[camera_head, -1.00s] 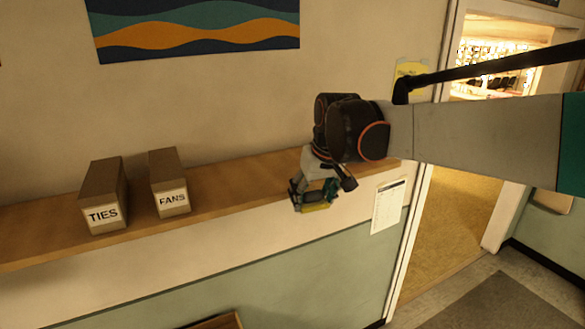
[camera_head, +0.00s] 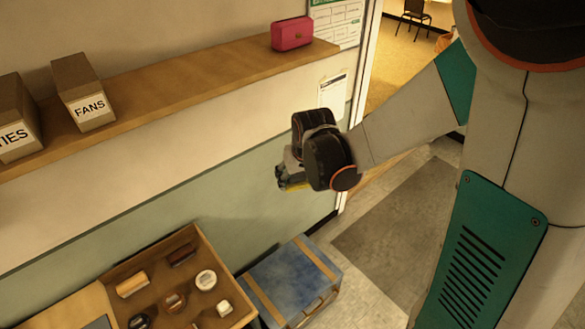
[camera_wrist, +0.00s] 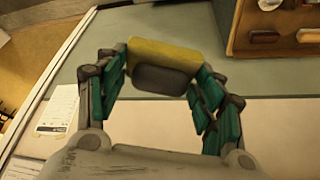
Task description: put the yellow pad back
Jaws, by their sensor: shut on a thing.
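My gripper (camera_head: 283,181) is shut on the yellow pad (camera_wrist: 165,55). In the wrist view the pad is a yellow block with a dark grey face, held between the two green-padded fingers. In the head view the gripper is in the air in front of the green lower wall, below the shelf, and only a sliver of the pad (camera_head: 293,187) shows beside my dark wrist. An open wooden tray (camera_head: 222,262) with several small items, some round and some oblong, lies lower left of the gripper. The tray's corner also shows at the top right of the wrist view (camera_wrist: 236,28).
A blue case (camera_head: 291,280) stands right of the tray. The shelf (camera_head: 190,88) holds the FANS box (camera_head: 84,92), the TIES box (camera_head: 17,122) and a pink box (camera_head: 292,33). A paper (camera_head: 333,94) hangs under the shelf near the doorway. Floor right of the case is clear.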

